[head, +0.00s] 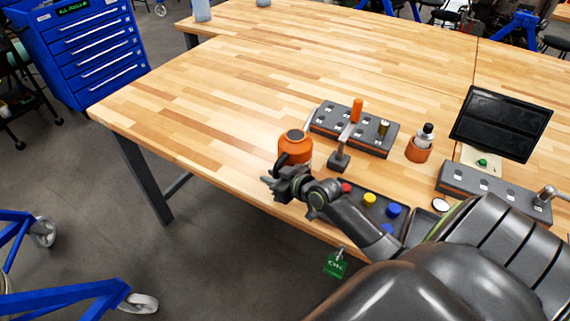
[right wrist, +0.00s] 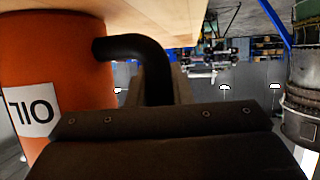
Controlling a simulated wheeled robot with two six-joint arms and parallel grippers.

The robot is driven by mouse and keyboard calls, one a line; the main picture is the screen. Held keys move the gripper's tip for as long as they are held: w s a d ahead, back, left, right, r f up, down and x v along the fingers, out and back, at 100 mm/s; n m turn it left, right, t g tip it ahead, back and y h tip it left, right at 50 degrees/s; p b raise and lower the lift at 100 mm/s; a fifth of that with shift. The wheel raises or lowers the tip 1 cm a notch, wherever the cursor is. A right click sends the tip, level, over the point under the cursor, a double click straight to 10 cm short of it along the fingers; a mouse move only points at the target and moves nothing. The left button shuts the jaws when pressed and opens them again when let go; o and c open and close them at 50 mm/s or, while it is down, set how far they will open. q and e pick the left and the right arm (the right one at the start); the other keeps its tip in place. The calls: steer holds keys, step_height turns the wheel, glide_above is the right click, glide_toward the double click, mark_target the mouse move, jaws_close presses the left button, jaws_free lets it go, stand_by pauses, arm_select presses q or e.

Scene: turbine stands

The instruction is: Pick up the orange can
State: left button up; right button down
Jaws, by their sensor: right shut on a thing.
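The orange can (head: 298,150) has a dark top and a black handle. It is at the table's front edge in the head view, with its lower part hidden by my right arm. In the right wrist view the can (right wrist: 55,75) fills the left side, with a white label reading OIL upside down. Its curved black handle (right wrist: 130,46) runs into my jaws. My right gripper (head: 280,181) is shut on the handle. I cannot tell whether the can's base touches the table. My left gripper is not in view.
A grey block with holes (head: 330,122) holds an orange-handled tool behind the can. A small dark stand (head: 339,163) is close on its right. The table's left is clear.

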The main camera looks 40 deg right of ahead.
mark_target(297, 150)
step_height(297, 150, up, 10)
steer(key=c, duration=1.8)
jaws_free()
jaws_close()
